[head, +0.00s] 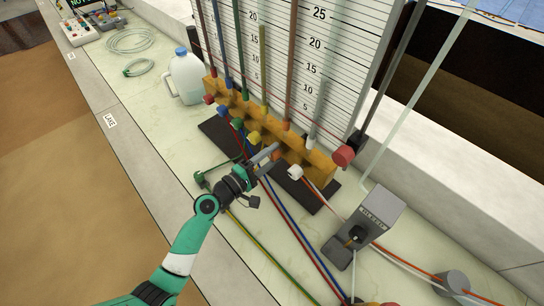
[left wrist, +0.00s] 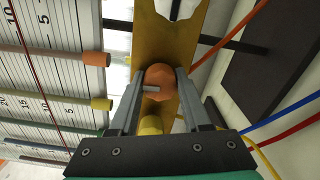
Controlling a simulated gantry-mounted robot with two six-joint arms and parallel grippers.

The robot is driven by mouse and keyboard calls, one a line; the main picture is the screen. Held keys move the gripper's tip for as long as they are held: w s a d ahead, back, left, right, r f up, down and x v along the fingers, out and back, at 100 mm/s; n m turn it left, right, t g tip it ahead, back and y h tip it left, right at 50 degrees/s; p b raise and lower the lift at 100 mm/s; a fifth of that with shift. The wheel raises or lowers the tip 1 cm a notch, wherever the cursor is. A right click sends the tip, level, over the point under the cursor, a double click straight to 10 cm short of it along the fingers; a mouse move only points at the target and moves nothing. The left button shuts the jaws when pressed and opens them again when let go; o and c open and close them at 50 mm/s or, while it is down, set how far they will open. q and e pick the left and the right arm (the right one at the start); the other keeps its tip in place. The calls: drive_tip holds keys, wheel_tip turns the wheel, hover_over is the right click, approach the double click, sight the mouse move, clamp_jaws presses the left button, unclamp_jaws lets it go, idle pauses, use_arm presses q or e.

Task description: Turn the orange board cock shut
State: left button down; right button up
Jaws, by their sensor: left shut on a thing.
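The orange board cock (left wrist: 161,78) is a round orange knob with a small grey lever on the yellow manifold block (left wrist: 165,35) in the left wrist view. My left gripper (left wrist: 160,74) has a finger on each side of the knob and is shut on it. In the head view my left gripper (head: 274,153) reaches the front of the yellow block (head: 318,165), and its fingers mostly hide the orange cock. The yellow cock (head: 253,138) is to its left and the white cock (head: 295,172) to its right. My right gripper is not in view.
The scaled board (head: 300,50) with coloured tubes stands behind the block. Coloured hoses (head: 285,220) run along the bench below the gripper. A grey boxed device (head: 372,213) stands at right, a white jug (head: 186,78) at left. A red knob (head: 343,155) sits at the block's right end.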

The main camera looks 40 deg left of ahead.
use_arm(q)
drive_tip(key=shift+m, duration=0.4)
drive_tip(key=shift+c, duration=1.9)
unclamp_jaws()
drive_tip(key=shift+s, duration=0.1)
drive_tip(key=s, duration=1.1)
drive_tip(key=shift+s+a, duration=0.15)
drive_tip(key=shift+s, duration=0.1)
